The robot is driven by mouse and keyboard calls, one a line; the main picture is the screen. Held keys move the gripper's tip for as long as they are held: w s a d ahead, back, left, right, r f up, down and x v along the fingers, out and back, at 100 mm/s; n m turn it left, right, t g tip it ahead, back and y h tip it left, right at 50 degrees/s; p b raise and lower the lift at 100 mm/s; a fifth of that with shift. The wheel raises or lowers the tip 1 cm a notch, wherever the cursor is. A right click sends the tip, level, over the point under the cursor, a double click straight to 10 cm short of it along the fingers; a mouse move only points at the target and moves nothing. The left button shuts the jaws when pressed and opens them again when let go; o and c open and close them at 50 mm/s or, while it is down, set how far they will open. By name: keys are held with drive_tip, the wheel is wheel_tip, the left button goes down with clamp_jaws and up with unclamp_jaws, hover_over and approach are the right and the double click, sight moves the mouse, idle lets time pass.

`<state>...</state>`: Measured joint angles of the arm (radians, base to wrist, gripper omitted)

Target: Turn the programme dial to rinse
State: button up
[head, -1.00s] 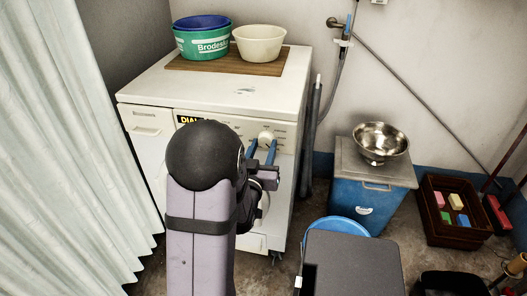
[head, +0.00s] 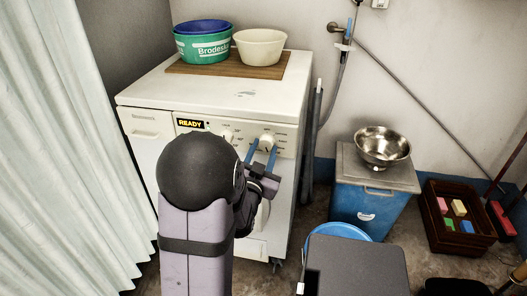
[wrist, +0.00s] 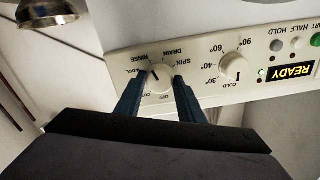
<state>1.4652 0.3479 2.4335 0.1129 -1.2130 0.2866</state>
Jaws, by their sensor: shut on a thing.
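The programme dial (wrist: 158,77) is a white round knob on the washing machine's panel, with RINSE, SPIN, DRAIN, WOOL and OFF printed around it. Its dark mark points up and slightly left in the wrist view, towards the RINSE side; the exact position is hard to tell. The dial also shows in the head view (head: 267,142). My gripper (wrist: 157,84) is shut on the dial, one blue finger on each side. The display (wrist: 291,72) reads READY, also in the head view (head: 190,124).
A temperature dial (wrist: 234,67) sits beside the programme dial. Basins (head: 259,46) stand on a board on the machine top. A curtain (head: 70,150) hangs at left. A blue box (head: 362,210) with a steel bowl (head: 382,143) stands at right.

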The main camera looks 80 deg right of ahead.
drive_tip(key=shift+f, duration=0.1)
drive_tip(key=o, duration=1)
drive_tip(key=shift+o, duration=0.2)
drive_tip(key=shift+a, duration=0.15)
drive_tip(key=shift+a, duration=1.15)
drive_tip(key=shift+r+p, duration=0.3)
drive_tip(key=shift+p, duration=1.7)
